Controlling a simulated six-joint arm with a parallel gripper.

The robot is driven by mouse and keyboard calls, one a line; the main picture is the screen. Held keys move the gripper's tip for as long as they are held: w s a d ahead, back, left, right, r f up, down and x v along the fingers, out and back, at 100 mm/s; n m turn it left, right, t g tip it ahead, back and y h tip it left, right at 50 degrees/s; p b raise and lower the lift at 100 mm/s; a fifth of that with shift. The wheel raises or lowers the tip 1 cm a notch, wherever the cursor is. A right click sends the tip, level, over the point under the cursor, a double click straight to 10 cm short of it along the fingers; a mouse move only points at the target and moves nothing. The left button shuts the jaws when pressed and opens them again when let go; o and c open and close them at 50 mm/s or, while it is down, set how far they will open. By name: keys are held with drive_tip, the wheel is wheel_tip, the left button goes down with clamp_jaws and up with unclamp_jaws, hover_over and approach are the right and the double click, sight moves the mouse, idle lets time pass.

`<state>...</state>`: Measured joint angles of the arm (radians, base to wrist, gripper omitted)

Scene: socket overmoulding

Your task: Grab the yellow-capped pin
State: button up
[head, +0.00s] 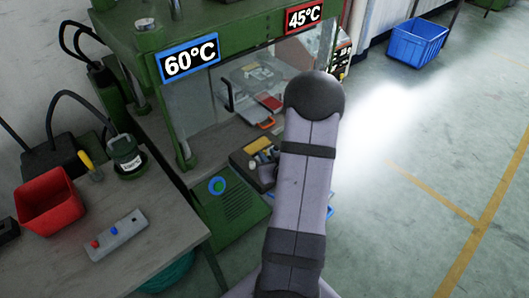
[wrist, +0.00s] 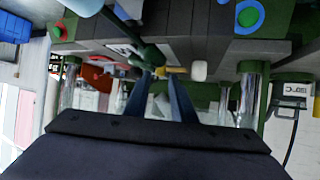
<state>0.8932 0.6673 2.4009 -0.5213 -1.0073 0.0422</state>
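In the wrist view, which looks upside down, my gripper (wrist: 160,76) has its two dark fingers apart with a gap between the tips. A small yellow piece (wrist: 177,70), possibly the yellow-capped pin, shows just beyond the fingertips, beside a whitish rounded piece (wrist: 198,70). I cannot tell whether a finger touches it. A dark block (head: 241,160) at the press front carries a small yellowish part (head: 258,145), left of my arm. The details are too small to identify the pin surely.
The green press (head: 150,45) carries 60°C (head: 190,59) and 45°C (head: 303,16) signs. A red bin (head: 50,205) and a button box (head: 117,235) stand on the left table. A yellow-handled item (head: 88,162) is near the bin. A blue crate (head: 417,42) is on the open floor.

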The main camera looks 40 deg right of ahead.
drive_tip(key=shift+p+x, duration=0.3)
drive_tip(key=shift+x, duration=1.15)
drive_tip(key=shift+s, duration=0.1)
clamp_jaws()
drive_tip(key=shift+r, duration=0.15)
wheel_tip(320, 180, up, 10)
drive_tip(key=shift+b, duration=0.35)
